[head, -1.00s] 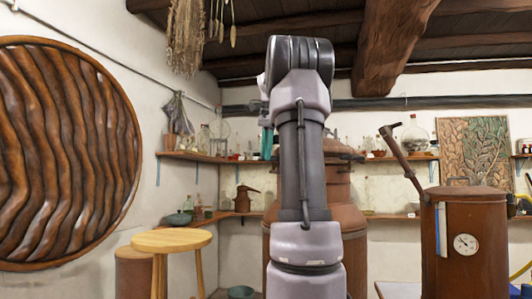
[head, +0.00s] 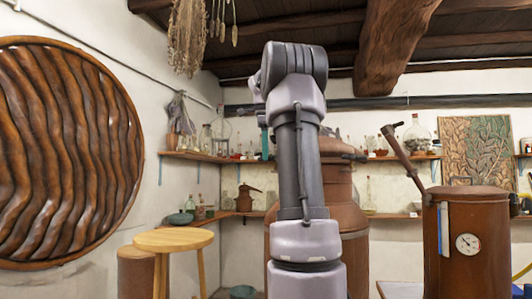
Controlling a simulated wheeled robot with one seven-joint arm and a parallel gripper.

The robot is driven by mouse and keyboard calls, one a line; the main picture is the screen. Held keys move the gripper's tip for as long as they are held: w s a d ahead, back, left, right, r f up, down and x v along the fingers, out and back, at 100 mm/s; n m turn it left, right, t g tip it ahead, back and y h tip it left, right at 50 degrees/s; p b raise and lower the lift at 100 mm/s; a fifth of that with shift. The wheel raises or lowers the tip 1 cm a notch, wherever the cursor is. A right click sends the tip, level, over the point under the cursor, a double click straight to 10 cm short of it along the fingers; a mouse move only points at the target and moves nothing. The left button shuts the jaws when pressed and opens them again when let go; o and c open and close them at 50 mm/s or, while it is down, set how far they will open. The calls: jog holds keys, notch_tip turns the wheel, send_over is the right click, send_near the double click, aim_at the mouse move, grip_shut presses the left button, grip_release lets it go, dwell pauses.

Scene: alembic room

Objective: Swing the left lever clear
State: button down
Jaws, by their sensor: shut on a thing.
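The copper still (head: 337,185) stands at the middle, largely covered by my arm. A dark lever (head: 347,156) shows at the right of its upper part. A small teal and grey part of my gripper (head: 264,138) shows just left of my arm, near the height of the still's top. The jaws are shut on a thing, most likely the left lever. My arm hides the lever and the place of contact, so I cannot tell the lever's angle.
A second copper vessel (head: 467,243) with a gauge and a raised handle stands at the right. A round wooden stool (head: 173,241) is at the left front. Shelves (head: 215,157) with glassware line the back walls.

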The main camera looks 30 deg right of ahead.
jog(key=shift+w+d+m+g+h, duration=0.2)
jog(key=shift+w+d+m, duration=0.1)
jog(key=shift+m, duration=0.95)
jog(key=shift+w+d+m+g+h, duration=0.1)
jog(key=shift+w+d+m+g, duration=0.15)
jog(key=shift+m, duration=0.95)
jog(key=shift+w+d+m+g+h, duration=0.1)
jog(key=shift+w+d+m+g, duration=0.15)
jog(key=shift+m, duration=1)
jog(key=shift+d, duration=0.1)
jog(key=c, duration=0.8)
grip_release()
jog(key=shift+s+a+r, duration=0.1)
jog(key=shift+a+r, duration=0.15)
jog(key=shift+r, duration=1)
jog(key=shift+s+a+r, duration=0.1)
jog(key=shift+a+r, duration=0.1)
jog(key=shift+r, duration=1)
jog(key=shift+a+r, duration=0.25)
jog(key=shift+r, duration=1)
